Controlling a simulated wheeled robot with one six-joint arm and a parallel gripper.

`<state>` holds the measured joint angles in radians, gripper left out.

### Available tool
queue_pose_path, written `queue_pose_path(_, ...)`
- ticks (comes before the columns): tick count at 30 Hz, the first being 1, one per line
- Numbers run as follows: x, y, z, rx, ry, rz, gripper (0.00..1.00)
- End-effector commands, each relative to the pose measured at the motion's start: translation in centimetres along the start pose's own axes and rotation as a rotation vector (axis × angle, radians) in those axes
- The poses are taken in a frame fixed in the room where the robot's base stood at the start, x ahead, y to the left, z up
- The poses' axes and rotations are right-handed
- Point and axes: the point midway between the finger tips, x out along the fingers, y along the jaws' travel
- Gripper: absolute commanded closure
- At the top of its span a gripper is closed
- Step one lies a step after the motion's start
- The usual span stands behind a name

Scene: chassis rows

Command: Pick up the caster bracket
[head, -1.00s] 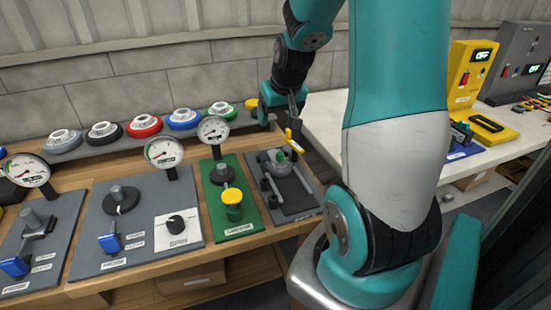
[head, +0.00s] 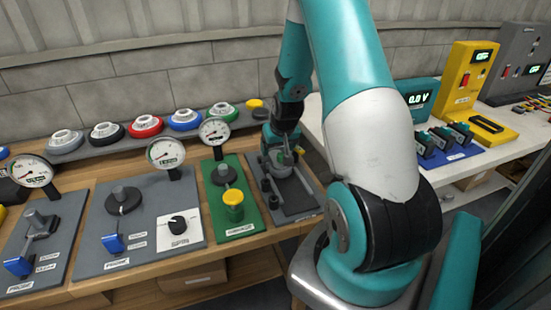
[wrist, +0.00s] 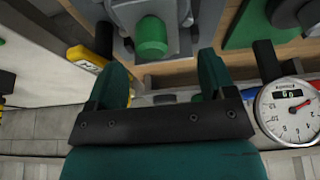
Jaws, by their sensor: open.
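A grey plate (head: 300,203) on the wooden bench carries a fixture. On it is a grey part with a green knob (wrist: 152,36), partly hidden by my gripper in the head view. This grey part (wrist: 128,14) may be the caster bracket; I cannot tell it surely from the fixture. My gripper (wrist: 160,75) is open, with its two teal fingers apart and nothing between them. In the wrist view the green knob lies just beyond the gap between the fingertips. In the head view my gripper (head: 280,150) is low over the back of the plate.
A yellow piece (wrist: 86,58) with a black post is close to one finger. A dial gauge (head: 214,131) and green panel (head: 240,212) with a yellow cap (head: 233,204) stand left of the plate. A white table (head: 411,165) with meters is to the right.

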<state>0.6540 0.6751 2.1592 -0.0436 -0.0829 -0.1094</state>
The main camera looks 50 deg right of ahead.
Motion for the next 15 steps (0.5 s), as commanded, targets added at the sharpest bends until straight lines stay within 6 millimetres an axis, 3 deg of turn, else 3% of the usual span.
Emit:
queue_pose_path(6,2.6,0.1,-0.1,0.000,-0.001,0.000,0.23)
queue_pose_path(14,2.9,0.1,-0.1,0.000,0.001,0.000,0.23)
queue_pose_path(15,2.9,0.1,-0.1,0.000,0.001,0.000,0.30)
